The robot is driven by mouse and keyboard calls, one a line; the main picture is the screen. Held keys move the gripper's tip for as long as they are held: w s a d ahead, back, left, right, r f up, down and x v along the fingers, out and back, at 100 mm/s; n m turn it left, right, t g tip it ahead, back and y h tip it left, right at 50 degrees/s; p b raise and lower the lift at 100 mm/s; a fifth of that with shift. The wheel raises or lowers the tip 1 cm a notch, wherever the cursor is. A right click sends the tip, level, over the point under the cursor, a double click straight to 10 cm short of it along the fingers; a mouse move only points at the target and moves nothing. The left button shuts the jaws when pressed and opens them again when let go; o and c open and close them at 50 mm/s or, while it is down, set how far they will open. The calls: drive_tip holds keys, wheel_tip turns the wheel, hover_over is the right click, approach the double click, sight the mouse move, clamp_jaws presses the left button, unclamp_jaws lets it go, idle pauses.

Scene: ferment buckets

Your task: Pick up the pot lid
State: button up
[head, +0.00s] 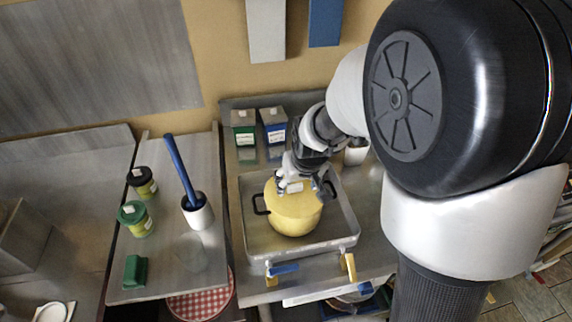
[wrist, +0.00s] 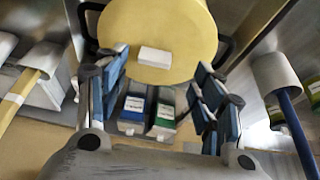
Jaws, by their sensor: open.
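The yellow pot lid (wrist: 160,20) is a round disc with a white block-shaped knob (wrist: 154,57). It covers the yellow pot (head: 293,222), which has black side handles and stands in a shallow grey metal tray (head: 345,232). My gripper (head: 305,187) is over the lid in the head view and hides part of it. In the wrist view my gripper (wrist: 163,62) is open, and the knob shows between its blue-padded fingers. Nothing is held. I cannot tell how far the fingertips are above the lid.
A green box (head: 243,135) and a blue box (head: 275,133) stand behind the tray. A white cup with a blue-handled tool (head: 197,212) and green-labelled jars (head: 135,217) are on the left counter. A blue handle (head: 284,269) and a yellow one (head: 348,266) are at the tray's front.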

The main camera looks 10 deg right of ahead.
sight(295, 186)
drive_tip(key=x, duration=0.2)
drive_tip(key=b+x, duration=0.1)
drive_tip(key=x, duration=0.2)
drive_tip(key=shift+w+d+f+b, duration=0.1)
drive_tip(key=shift+w+d+b, duration=0.2)
drive_tip(key=shift+w, duration=0.2)
drive_tip(key=c, duration=1.2)
